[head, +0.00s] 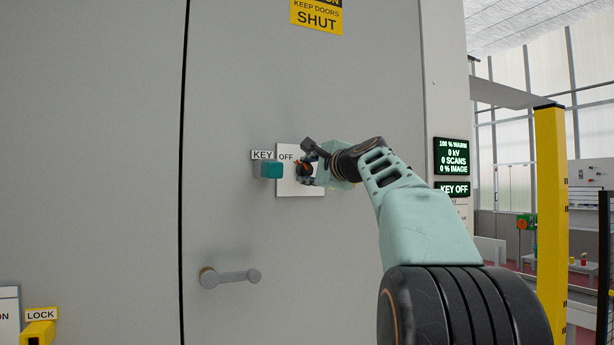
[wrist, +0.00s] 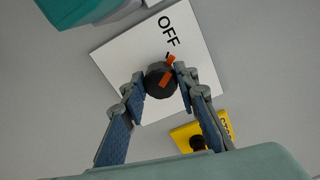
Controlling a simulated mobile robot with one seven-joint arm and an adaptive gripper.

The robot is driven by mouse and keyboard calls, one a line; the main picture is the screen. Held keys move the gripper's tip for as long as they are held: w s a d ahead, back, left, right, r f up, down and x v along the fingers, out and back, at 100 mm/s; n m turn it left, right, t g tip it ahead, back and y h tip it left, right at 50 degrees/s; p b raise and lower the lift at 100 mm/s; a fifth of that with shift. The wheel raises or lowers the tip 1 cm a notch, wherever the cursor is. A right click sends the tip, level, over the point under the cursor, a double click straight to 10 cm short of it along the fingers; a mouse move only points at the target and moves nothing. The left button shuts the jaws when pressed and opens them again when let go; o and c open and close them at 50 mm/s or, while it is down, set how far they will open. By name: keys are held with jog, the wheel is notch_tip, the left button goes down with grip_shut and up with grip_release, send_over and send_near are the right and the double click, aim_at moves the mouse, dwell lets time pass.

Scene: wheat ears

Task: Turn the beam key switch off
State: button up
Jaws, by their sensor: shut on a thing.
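The beam key switch is a dark round knob (wrist: 156,88) with an orange pointer, on a square white plate (wrist: 118,53) marked OFF. The pointer aims toward the OFF lettering. My gripper (wrist: 160,84) has one finger on each side of the knob and is shut on it. In the head view my gripper (head: 307,166) is at the white plate (head: 288,187) on the grey door, and it partly hides the knob. A wall display (head: 454,158) reads KEY OFF, 0 kV and 0 SCANS.
A teal block (head: 271,170) under a KEY label juts out left of the plate. A door handle (head: 230,277) sits lower down. A yellow plate (wrist: 222,120) with a dark round part is close to my right finger. A yellow post (head: 551,220) stands at right.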

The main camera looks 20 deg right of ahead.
jog(key=shift+f+n+b, duration=0.1)
jog(key=shift+n+b, duration=0.3)
jog(key=shift+n, duration=0.7)
jog(key=shift+o, duration=0.2)
jog(key=o, duration=1.1)
jog(key=shift+s, duration=0.1)
jog(key=s, duration=1.1)
jog(key=shift+s+d, duration=0.2)
jog(key=shift+s, duration=0.2)
